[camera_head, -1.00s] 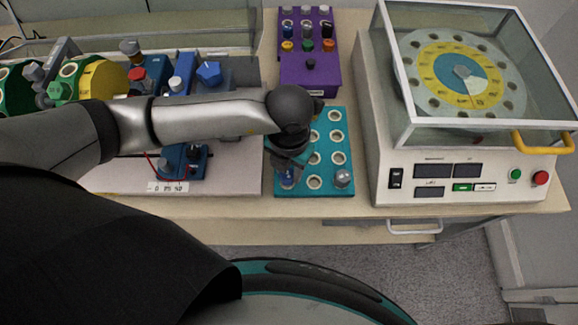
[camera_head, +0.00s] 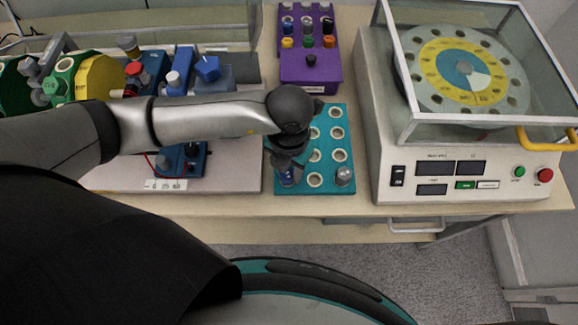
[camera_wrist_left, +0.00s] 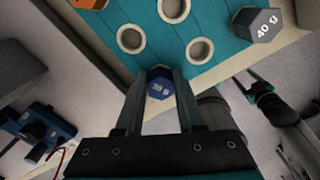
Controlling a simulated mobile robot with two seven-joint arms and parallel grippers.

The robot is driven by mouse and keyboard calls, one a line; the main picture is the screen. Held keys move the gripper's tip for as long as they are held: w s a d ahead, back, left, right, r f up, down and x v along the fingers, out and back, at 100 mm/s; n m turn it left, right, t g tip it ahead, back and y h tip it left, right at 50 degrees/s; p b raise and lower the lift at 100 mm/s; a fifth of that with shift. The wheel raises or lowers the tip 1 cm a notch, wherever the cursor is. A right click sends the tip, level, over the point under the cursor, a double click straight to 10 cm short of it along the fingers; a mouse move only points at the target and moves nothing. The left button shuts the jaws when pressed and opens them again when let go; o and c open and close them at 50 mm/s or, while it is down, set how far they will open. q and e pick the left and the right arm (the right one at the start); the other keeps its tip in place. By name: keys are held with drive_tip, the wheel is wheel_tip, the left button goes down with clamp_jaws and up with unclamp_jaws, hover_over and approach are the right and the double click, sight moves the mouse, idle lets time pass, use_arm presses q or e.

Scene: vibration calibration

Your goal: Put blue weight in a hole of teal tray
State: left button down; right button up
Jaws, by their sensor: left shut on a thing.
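The teal tray (camera_head: 345,158) lies in the middle of the table. Several of its round holes are empty, and it also shows in the left wrist view (camera_wrist_left: 213,20). My left gripper (camera_head: 287,174) is over the tray's front left corner, pointing down. In the left wrist view its two fingers (camera_wrist_left: 160,100) are shut on the blue weight (camera_wrist_left: 159,87), marked 30 g. The blue weight (camera_head: 287,180) is at the front left hole position; I cannot tell whether it sits in the hole. A grey 40 g weight (camera_head: 344,175) stands at the tray's front right corner.
A purple rack (camera_head: 312,72) with several coloured weights stands behind the tray. A white machine (camera_head: 460,180) with a glass guard and a round disc is close on the right. Blue and yellow apparatus (camera_head: 100,78) fills the left. The table's front edge is near.

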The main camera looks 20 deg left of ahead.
use_arm(q)
drive_tip(key=shift+f, duration=0.15)
drive_tip(key=shift+c, duration=2.2)
unclamp_jaws()
wheel_tip(320, 180, up, 15)
drive_tip(key=p, duration=0.2)
drive_tip(key=shift+r, duration=0.2)
